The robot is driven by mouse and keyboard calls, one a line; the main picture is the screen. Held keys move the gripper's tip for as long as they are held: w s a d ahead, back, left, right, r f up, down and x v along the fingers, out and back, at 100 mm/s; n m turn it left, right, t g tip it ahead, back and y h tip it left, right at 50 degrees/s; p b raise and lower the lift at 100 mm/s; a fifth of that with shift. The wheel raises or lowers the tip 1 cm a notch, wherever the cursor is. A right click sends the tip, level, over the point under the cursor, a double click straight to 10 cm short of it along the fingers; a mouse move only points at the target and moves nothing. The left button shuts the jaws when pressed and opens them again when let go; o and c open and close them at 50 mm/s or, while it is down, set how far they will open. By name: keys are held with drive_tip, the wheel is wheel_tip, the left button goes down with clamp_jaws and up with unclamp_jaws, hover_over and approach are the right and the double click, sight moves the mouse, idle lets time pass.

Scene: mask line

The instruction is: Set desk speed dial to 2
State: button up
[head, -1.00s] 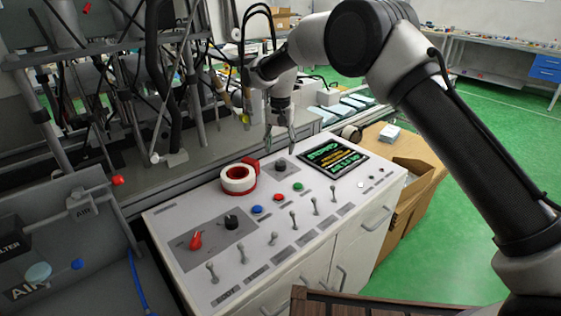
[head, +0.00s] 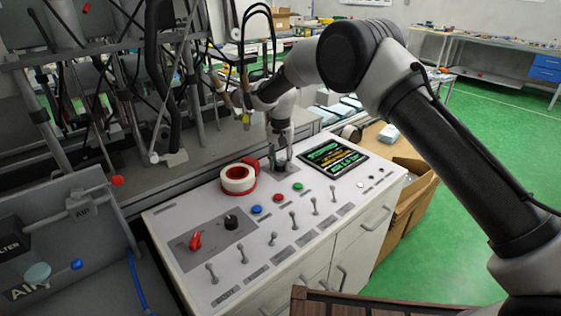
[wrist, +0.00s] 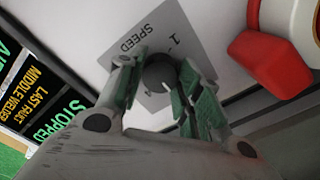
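The speed dial (wrist: 157,72) is a dark round knob with a pale pointer mark, on a grey plate (wrist: 182,35) printed SPEED. A 1 and a 4 are readable beside it; the other numbers are hidden. The pointer seems to face the 4 side. In the wrist view my gripper (wrist: 159,84) has its two green-padded fingers on either side of the dial, the right one partly covering its edge. Contact cannot be told. In the head view my gripper (head: 281,162) is down at the desk panel around the dial.
A red-and-white tape roll (head: 238,180) lies left of the dial, and a screen (head: 334,156) reading STOPPED is at its right. Blue (head: 257,210), red (head: 278,198) and green (head: 298,187) buttons and several toggle switches stand in front. A red knob (head: 196,240) is further left.

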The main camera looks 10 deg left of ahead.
sight(281, 163)
drive_tip(key=shift+n, duration=0.4)
drive_tip(key=n, duration=0.5)
drive_tip(key=shift+n, duration=0.3)
drive_tip(key=n, duration=0.5)
drive_tip(key=shift+n, duration=0.3)
drive_tip(key=o, duration=1)
drive_tip(key=shift+o, duration=0.2)
wheel_tip(281, 163, up, 12)
